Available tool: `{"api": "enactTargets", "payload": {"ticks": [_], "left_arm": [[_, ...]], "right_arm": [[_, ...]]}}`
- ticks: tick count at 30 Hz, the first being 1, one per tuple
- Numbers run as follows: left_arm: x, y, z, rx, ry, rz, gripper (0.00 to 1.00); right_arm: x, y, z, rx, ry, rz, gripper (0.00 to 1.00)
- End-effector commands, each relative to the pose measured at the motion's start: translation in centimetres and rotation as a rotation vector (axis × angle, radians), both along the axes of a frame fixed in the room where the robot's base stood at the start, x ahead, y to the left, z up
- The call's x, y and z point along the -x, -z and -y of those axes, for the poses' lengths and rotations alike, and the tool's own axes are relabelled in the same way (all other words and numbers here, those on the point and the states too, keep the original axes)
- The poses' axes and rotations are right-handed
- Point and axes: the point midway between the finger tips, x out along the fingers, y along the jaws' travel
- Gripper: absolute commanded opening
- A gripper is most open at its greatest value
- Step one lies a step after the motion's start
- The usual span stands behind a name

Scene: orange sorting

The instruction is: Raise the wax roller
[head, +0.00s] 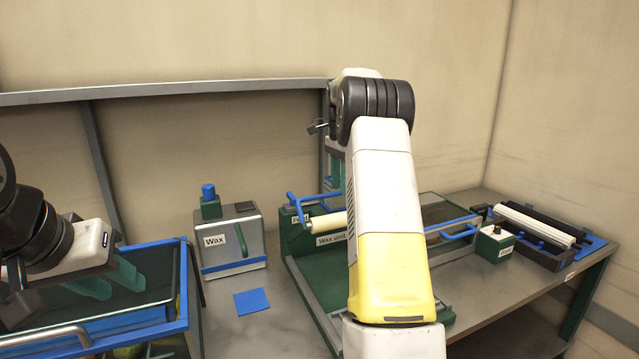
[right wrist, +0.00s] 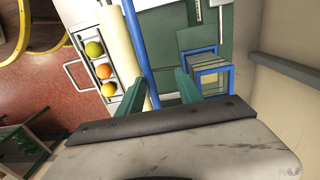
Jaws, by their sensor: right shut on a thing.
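The wax roller (head: 328,222) is a cream cylinder on the green wax unit (head: 295,238), left of my right arm in the head view; the arm hides part of the unit. It also shows in the right wrist view (right wrist: 122,45), beside a long blue bar (right wrist: 139,50). My right gripper (head: 337,172) is above the back of the unit, pointing down. In the right wrist view its green fingers (right wrist: 162,88) are on either side of the blue bar's end, and it is shut on the bar. My left gripper (head: 108,278) is open and empty over the blue-rimmed bin.
A grey box labelled Wax (head: 243,243) and a blue square (head: 251,301) are left of the unit. The blue-rimmed bin (head: 182,300) is at the left. A small green box (head: 494,244) and a black roller tray (head: 545,255) stand at the right. Several balls (right wrist: 104,71) lie in a white tray.

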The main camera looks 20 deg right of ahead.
Motion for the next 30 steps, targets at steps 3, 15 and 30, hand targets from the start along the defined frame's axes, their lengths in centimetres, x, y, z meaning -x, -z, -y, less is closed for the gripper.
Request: {"api": "enactTargets", "payload": {"ticks": [3,15,30], "left_arm": [[0.0,0.0,0.0,0.0,0.0,0.0,0.36],[0.0,0.0,0.0,0.0,0.0,0.0,0.36],[0.0,0.0,0.0,0.0,0.0,0.0,0.36]], "right_arm": [[-0.3,-1.4,0.0,0.003,0.0,0.011,0.34],[-0.4,-7.0,0.0,0.001,-0.001,0.006,0.34],[-0.4,-7.8,-0.1,0.001,-0.001,0.004,0.34]]}}
